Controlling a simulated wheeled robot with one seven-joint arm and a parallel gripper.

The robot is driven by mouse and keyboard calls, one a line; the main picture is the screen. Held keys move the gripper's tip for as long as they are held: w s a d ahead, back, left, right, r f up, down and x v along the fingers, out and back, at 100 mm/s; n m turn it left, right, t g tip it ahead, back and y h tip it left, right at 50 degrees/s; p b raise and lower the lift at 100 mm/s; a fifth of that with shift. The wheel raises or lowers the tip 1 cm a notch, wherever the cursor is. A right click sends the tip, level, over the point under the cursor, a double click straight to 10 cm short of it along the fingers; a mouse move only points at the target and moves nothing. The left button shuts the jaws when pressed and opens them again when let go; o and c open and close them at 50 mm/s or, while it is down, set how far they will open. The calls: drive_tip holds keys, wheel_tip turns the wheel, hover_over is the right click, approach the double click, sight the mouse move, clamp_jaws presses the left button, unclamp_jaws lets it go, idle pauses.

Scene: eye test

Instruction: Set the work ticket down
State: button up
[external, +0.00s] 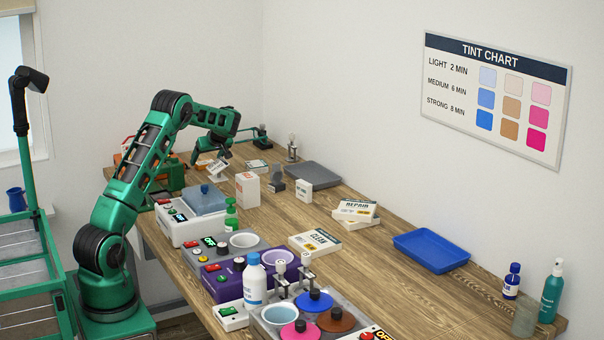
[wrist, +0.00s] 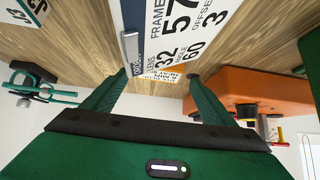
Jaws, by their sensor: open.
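The work ticket (wrist: 180,30), a white printed card with a dark blue band and large numbers, fills the upper middle of the wrist view. A small grey clip-like piece (wrist: 131,52) is at its left edge. A tilted white card (external: 217,167), likely the same ticket, shows just below my gripper (external: 212,153) at the far left end of the bench. My gripper's fingers (wrist: 158,76) are apart, with the card's near end showing between and beyond their tips. I cannot tell whether either finger touches it or what bears it.
An orange machine (wrist: 260,85) stands close on the right in the wrist view. On the wooden bench (external: 385,285), a white box (external: 247,189), a grey tray (external: 313,175) and a small carton (external: 304,190) are near my gripper. A blue tray (external: 431,250) is farther right.

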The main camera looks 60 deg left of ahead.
drive_tip(key=v, duration=0.9)
drive_tip(key=shift+w+d+r, duration=0.1)
drive_tip(key=shift+d+r, duration=0.05)
drive_tip(key=shift+r, duration=0.05)
